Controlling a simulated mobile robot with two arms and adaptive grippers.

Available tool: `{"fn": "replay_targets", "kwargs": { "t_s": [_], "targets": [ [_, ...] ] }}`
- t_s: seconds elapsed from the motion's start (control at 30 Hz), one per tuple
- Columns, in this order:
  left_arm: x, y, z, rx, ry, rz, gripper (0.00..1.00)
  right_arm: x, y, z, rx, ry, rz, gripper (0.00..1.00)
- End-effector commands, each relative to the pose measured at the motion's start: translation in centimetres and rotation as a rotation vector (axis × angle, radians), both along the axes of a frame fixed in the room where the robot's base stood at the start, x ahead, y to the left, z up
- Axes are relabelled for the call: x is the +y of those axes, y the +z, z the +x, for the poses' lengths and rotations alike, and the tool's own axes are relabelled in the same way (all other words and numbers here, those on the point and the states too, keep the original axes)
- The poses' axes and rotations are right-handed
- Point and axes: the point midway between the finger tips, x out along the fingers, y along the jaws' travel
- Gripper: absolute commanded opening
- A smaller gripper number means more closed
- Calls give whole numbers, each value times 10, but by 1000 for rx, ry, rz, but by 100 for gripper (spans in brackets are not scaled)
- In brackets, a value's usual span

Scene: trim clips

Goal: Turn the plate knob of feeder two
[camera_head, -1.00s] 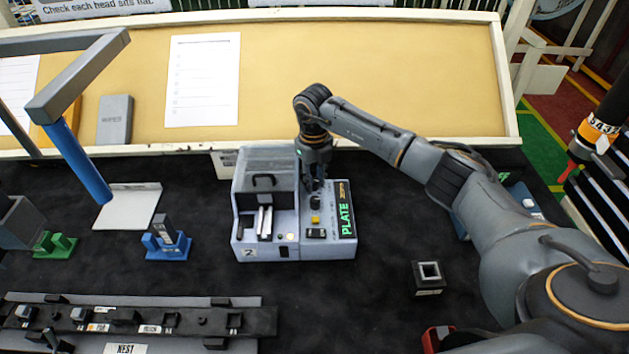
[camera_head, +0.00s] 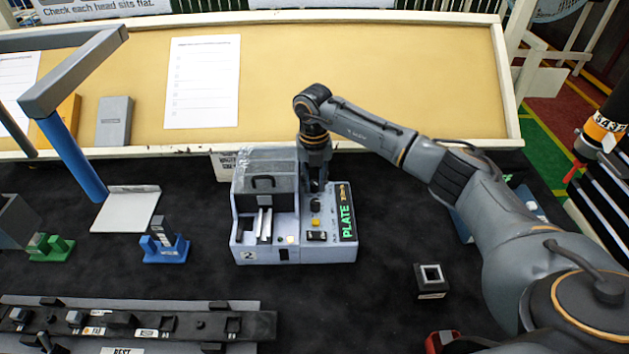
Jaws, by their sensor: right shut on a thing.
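Feeder two (camera_head: 266,236) is a light grey box marked 2, with a dark clear-topped lid and handle. It stands mid-table. Its right-hand panel has a dark knob (camera_head: 315,205), a yellow button (camera_head: 315,222), a black switch block (camera_head: 316,236) and a lit green PLATE display (camera_head: 347,222). My right gripper (camera_head: 317,187) points down at the panel's back end, shut on a small part there. Its fingers hide that part, so I cannot see clearly whether it is the plate knob. My left gripper is not in view.
A blue holder (camera_head: 164,249) and green holder (camera_head: 50,248) stand to the left. A black rail (camera_head: 240,325) lies at front left, and a small square block (camera_head: 431,281) at right. A grey frame on a blue post (camera_head: 72,155) rises at left. Black mat is clear before the feeder.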

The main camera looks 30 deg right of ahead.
Motion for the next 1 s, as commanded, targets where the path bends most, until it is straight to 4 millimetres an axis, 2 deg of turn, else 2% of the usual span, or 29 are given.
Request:
{"fn": "replay_targets", "kwargs": {
  "t_s": [0.37,0.4,0.47,0.5,0.83,1.0],
  "targets": [
    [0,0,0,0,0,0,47,0,1,1,-2,-3,0,0],
    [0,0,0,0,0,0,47,0,1,1,-2,-3,0,32],
    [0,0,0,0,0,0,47,0,1,1,-2,-3,0,44],
    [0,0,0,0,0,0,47,0,1,0,-1,-3,1,47],
    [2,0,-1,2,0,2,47,1,2,1,-3,0,3,47],
    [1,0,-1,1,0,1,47,1,16,2,-7,0,4,47]
  ]
}}
